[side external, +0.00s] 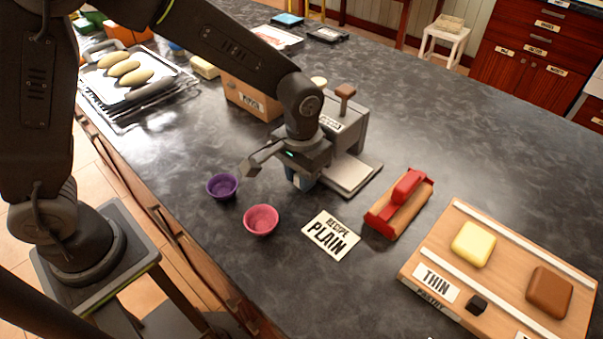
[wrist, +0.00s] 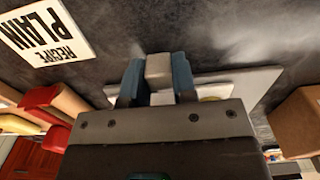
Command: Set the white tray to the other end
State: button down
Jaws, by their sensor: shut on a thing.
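The white tray (side external: 358,174) is a flat pale plate at the foot of a grey machine (side external: 347,124) with a brown knob on top. In the wrist view the tray (wrist: 255,82) spreads out behind my fingers. My gripper (side external: 300,181) is low over the counter at the tray's left end. In the wrist view my gripper (wrist: 158,75) has its two blue fingers shut on a small light-grey block, which looks like the tray's handle. A pale yellow bit (wrist: 209,98) shows at the tray, mostly hidden by my gripper body. My wrist hides part of the tray and machine in the side view.
Purple (side external: 222,186) and pink (side external: 261,220) bowls stand left of and before my gripper. A recipe card (side external: 331,234), a red-handled wooden tool (side external: 399,203) and a wooden board (side external: 501,265) lie to the right. A cardboard box (side external: 250,97) is behind. The far right counter is clear.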

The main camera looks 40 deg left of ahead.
aim_at(280, 173)
jog(key=a, duration=0.6)
jog(key=c, duration=0.9)
grip_release()
notch_tip(280, 173, up, 14)
jog(key=shift+f, duration=0.1)
jog(key=s+a+r+t, duration=0.1)
jog(key=s+a+t, duration=0.1)
jog(key=s, duration=0.3)
jog(key=s+a+t, duration=0.1)
jog(key=s+a, duration=0.1)
jog(key=s, duration=0.3)
jog(key=s+a+r+t, duration=0.1)
jog(key=s+a+t, duration=0.1)
jog(key=s, duration=0.4)
jog(key=shift+a+r+t, duration=0.3)
jog(key=shift+a, duration=0.15)
